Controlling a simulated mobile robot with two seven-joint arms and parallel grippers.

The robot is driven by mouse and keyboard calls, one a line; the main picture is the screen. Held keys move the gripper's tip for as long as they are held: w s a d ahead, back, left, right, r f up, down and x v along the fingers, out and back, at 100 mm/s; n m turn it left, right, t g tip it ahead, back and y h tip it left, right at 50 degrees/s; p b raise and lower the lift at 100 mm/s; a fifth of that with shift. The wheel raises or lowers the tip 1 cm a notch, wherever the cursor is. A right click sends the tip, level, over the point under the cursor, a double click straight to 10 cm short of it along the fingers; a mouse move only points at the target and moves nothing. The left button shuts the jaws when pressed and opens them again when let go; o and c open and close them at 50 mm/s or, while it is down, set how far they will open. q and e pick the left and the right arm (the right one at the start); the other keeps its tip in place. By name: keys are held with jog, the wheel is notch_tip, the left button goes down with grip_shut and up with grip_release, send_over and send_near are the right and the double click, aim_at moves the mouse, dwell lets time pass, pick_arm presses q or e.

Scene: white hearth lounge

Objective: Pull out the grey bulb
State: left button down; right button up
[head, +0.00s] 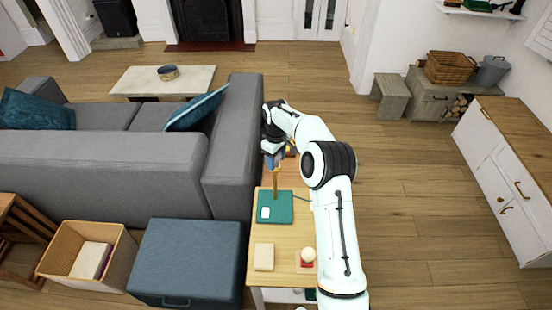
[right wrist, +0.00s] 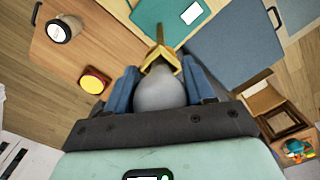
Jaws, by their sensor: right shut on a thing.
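The grey bulb (right wrist: 160,93) sits at the gold socket (right wrist: 161,58) of a lamp in the right wrist view. The lamp has a gold stem (head: 276,184) and a teal base (head: 275,214) standing on the wooden side table. My right gripper (right wrist: 162,88) is shut on the grey bulb, with a blue finger on each side of it. In the head view my right gripper (head: 274,157) is above the lamp stem, and the bulb is hidden there. My left gripper is not in view.
The narrow wooden table (head: 284,246) also holds a pale bulb-like thing (head: 308,254) on a red base and a cream block (head: 264,257). A grey sofa (head: 100,172) and blue ottoman (head: 187,258) stand at left.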

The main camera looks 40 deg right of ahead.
jog(key=shift+r, duration=0.25)
jog(key=shift+r, duration=2.1)
